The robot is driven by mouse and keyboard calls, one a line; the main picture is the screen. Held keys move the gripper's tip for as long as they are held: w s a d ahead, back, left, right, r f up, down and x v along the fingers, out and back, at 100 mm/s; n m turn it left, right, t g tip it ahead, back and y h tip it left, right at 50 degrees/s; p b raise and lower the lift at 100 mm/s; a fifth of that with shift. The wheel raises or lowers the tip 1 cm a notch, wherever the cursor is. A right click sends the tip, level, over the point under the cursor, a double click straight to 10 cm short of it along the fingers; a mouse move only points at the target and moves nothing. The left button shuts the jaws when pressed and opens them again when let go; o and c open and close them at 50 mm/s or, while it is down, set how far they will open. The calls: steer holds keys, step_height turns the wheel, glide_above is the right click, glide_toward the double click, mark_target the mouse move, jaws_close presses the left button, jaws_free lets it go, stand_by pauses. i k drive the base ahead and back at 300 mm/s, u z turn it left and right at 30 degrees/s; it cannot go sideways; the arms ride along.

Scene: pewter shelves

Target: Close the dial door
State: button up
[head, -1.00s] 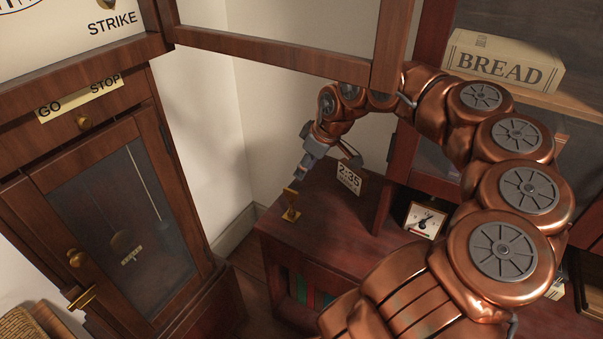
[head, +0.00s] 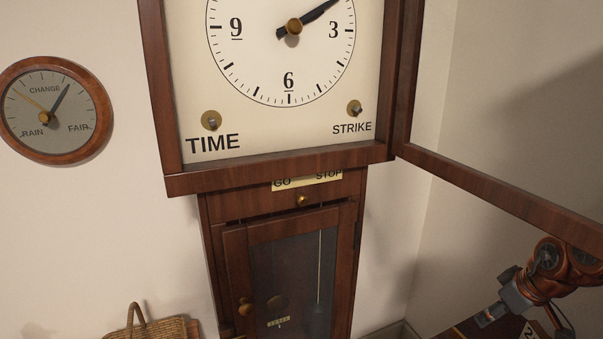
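The dial door (head: 500,193) is a wooden frame hinged on the right side of the clock's dial case. It stands swung open, out to the right. The white clock dial (head: 255,125) is uncovered, with its hands, numerals and the TIME and STRIKE winding holes in plain view. My gripper (head: 490,316) is at the lower right, below the open door frame and apart from it. It is small and partly dark here, and I cannot make out its fingers well. The rest of my arm is cut off by the right edge.
Below the dial are a GO/STOP plate (head: 308,179) and the shut lower case door (head: 292,280) with a pendulum behind glass. A round barometer (head: 55,110) hangs on the wall at left. A wicker basket (head: 150,328) stands at bottom left.

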mark_target(582, 232)
steer(key=k, duration=1.5)
